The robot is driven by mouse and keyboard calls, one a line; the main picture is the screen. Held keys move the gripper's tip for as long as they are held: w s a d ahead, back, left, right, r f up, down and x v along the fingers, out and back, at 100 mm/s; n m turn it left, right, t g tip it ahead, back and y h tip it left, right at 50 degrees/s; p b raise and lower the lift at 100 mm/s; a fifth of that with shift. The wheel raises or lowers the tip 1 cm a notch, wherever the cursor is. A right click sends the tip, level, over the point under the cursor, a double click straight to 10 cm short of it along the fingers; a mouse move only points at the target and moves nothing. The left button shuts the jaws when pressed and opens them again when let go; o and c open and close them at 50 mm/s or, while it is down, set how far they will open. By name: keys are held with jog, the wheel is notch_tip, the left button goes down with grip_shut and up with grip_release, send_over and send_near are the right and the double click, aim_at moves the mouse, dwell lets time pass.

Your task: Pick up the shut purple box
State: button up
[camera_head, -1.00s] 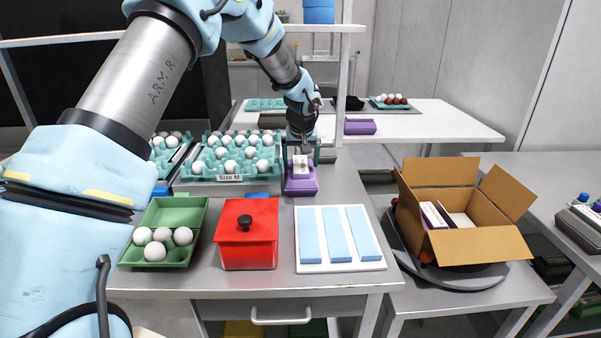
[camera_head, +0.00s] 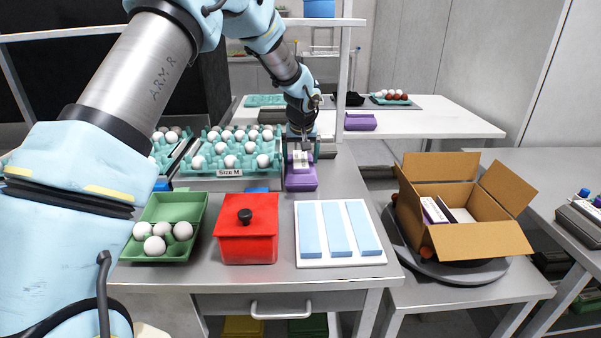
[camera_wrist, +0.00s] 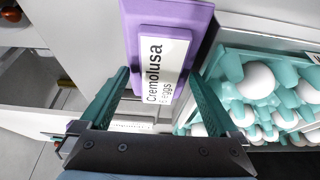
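The shut purple box (camera_head: 301,183) lies on the grey table, beside the teal egg tray. Its white label, reading "Cremolusa eggs", faces the camera in the wrist view, where the purple lid (camera_wrist: 151,12) also shows. My gripper (camera_head: 301,150) is at the far end of this box in the head view. In the wrist view my gripper (camera_wrist: 160,77) has its two teal fingers wide apart, one on each side of the box's near end. I cannot tell whether either finger touches it.
The teal tray (camera_head: 229,185) of white eggs stands close left of the box. A green carton (camera_head: 190,205) with eggs, a red lidded pot (camera_head: 247,244) and a white board (camera_head: 340,263) with blue strips are nearer. An open cardboard box (camera_head: 478,244) stands right. Another purple box (camera_head: 360,122) lies behind.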

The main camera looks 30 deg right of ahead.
jog(key=c, duration=0.4)
jog(key=shift+c, duration=0.6)
jog(key=shift+r, duration=0.2)
